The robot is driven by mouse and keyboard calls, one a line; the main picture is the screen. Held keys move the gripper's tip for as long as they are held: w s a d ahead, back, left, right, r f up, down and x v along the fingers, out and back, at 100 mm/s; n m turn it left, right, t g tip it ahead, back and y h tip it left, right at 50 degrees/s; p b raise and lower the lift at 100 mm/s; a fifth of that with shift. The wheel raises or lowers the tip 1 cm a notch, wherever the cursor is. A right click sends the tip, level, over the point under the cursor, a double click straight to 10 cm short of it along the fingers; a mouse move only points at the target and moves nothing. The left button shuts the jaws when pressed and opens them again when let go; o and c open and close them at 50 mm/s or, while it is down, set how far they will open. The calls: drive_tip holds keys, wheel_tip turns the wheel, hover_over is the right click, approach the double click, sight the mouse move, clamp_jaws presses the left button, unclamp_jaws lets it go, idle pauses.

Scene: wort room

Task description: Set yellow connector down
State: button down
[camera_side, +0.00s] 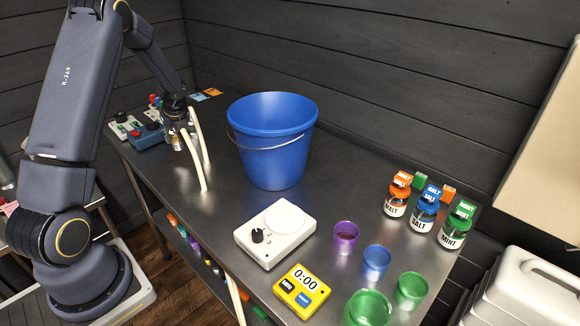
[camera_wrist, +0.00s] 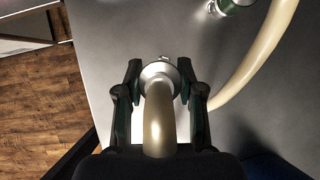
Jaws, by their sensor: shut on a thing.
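My gripper (camera_side: 175,132) is low over the far left part of the steel bench, beside its left edge. In the wrist view, the fingers of my gripper (camera_wrist: 160,78) are closed on both sides of a round metal connector (camera_wrist: 159,70) with a beige hose (camera_wrist: 160,125) running from it towards the camera. No yellow shows clearly on this connector; the fingers and hose hide part of it. I cannot tell whether it touches the bench. A second metal connector with a green band (camera_wrist: 234,4) lies ahead to the right, at the frame's top edge.
A blue bucket (camera_side: 272,150) stands right of my gripper, beyond the pale hoses (camera_side: 198,150). A control box with buttons (camera_side: 148,135) is at the left. A white scale (camera_side: 272,238), yellow timer (camera_side: 302,290), cups and labelled jars (camera_side: 424,212) occupy the front right.

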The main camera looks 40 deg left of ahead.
drive_tip(key=shift+w+a+f, duration=0.15)
drive_tip(key=shift+f, duration=0.85)
drive_tip(key=shift+w+a+f, duration=0.1)
drive_tip(key=shift+w+f, duration=0.05)
drive_tip(key=shift+f, duration=0.8)
drive_tip(key=c, duration=0.7)
unclamp_jaws()
drive_tip(key=shift+f, duration=0.15)
